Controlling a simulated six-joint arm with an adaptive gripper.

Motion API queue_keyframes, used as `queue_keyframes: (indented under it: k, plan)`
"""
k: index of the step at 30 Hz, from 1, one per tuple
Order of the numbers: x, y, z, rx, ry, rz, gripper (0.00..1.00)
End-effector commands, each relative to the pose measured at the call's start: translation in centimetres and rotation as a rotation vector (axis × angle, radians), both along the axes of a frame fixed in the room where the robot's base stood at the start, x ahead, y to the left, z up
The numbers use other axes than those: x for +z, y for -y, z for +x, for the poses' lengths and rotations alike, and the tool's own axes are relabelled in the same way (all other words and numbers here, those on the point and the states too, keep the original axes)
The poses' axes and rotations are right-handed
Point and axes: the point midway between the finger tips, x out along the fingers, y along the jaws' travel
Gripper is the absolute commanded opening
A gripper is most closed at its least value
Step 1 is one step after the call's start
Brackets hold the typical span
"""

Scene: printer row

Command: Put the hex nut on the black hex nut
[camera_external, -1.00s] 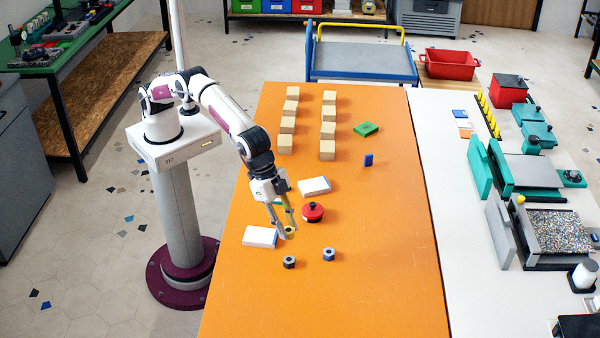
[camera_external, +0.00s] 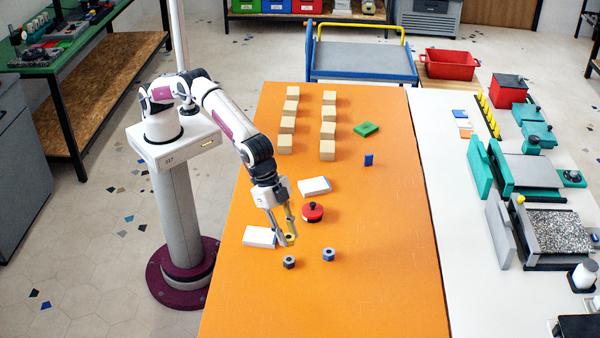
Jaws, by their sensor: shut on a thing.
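My gripper (camera_external: 287,241) is shut on a small yellow hex nut (camera_external: 291,237), partly hidden between the fingertips. The fingertips point down over the orange table. The black hex nut (camera_external: 289,262) lies flat on the table, just below the fingertips in the picture. There is a small gap in the picture between the fingertips and the black nut; the exact height is hard to tell. A blue hex nut (camera_external: 328,254) lies to the right of the black one, apart from it.
A white block (camera_external: 259,236) lies left of my gripper, another white block (camera_external: 314,186) behind it. A round red object with a black knob (camera_external: 312,211) stands close behind on the right. Several wooden cubes (camera_external: 327,150) stand farther back. The orange table's front (camera_external: 330,305) is clear.

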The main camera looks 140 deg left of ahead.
Motion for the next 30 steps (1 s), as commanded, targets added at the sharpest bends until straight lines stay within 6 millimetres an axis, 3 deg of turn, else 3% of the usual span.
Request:
queue_keyframes:
  k: [6,20,30]
  plan:
    - [-2.0,0.0,0.0,0.0,-0.001,0.0,0.1]
    - [-2.6,0.0,0.0,0.0,-0.001,0.0,0.1]
    - [-6.3,0.0,-0.1,0.0,-0.002,0.001,0.1]
